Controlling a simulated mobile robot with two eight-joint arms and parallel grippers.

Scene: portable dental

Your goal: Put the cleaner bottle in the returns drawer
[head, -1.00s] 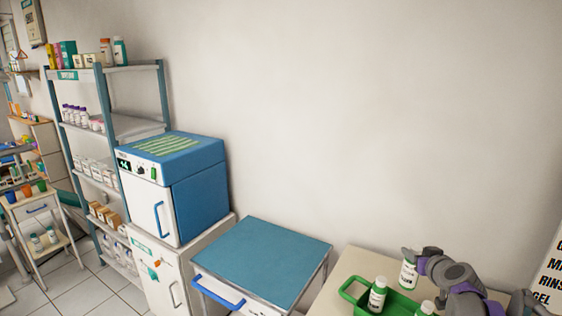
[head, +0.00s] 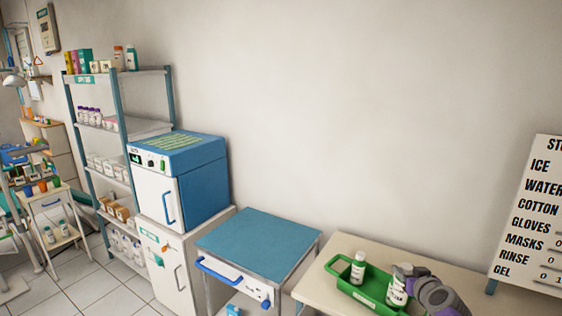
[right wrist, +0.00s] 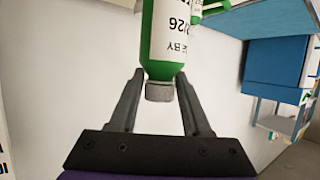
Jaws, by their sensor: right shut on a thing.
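My right gripper (head: 402,271) is at the lower right of the head view, at the green tray. In the right wrist view its two fingers (right wrist: 159,80) are closed around the grey cap end of a green bottle with a white label (right wrist: 172,38). In the head view a white-labelled bottle (head: 396,291) shows just below this gripper, over the tray's right part; I cannot tell if it touches the tray. A cart with a teal top has a shut drawer (head: 228,281) with a blue handle; its label is too small to read. My left gripper is not in view.
The green tray (head: 338,287) stands on a beige table (head: 345,245) and holds another green-and-white bottle (head: 357,269). The cart's teal top (head: 260,243) is bare. A blue-and-white appliance (head: 190,185) and stocked shelves stand further left. A lettered board (head: 530,215) is at the right.

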